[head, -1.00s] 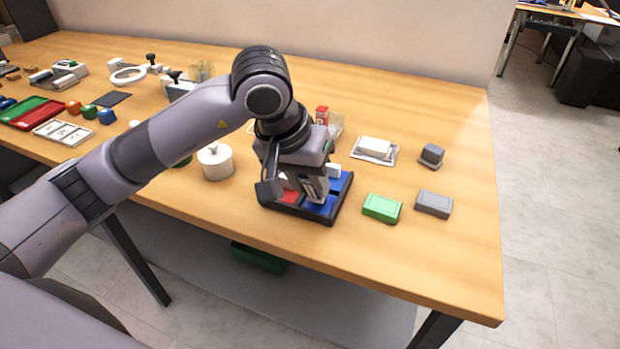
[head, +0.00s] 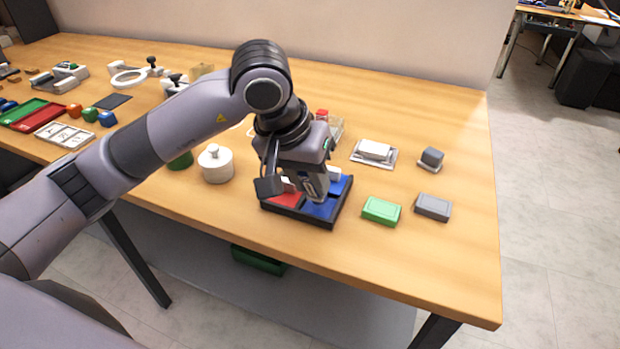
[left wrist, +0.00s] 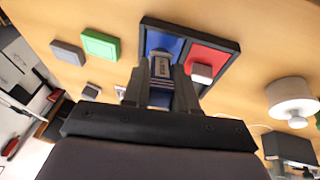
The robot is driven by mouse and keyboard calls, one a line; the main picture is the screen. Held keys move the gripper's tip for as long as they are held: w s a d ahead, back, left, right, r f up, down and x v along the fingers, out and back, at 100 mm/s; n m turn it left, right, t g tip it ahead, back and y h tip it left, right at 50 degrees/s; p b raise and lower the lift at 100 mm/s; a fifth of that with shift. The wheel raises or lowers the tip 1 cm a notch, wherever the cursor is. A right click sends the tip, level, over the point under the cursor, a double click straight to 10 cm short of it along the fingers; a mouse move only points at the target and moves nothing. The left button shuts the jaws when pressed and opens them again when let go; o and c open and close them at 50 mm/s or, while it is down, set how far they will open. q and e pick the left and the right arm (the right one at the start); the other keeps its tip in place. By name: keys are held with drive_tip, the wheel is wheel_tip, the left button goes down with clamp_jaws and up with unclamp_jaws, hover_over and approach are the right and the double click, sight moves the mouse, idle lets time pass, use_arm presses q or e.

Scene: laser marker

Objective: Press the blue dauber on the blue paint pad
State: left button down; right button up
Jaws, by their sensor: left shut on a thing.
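A black tray (head: 325,222) near the table's front edge holds a blue paint pad (head: 322,211) on the right and a red pad (head: 283,197) on the left. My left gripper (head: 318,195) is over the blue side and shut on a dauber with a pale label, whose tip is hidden. In the left wrist view the dauber (left wrist: 160,67) sits between the fingers, over the blue pad (left wrist: 160,42). I cannot tell whether it touches. My right gripper is not in view.
A green block (head: 381,210) and a grey block (head: 433,206) lie right of the tray. A white lidded pot (head: 215,164) stands to its left. A white block on a plate (head: 373,152) lies behind. The table's right front is clear.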

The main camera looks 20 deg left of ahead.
use_arm(q)
drive_tip(key=shift+r+p, duration=1.15)
drive_tip(key=shift+r, duration=1.65)
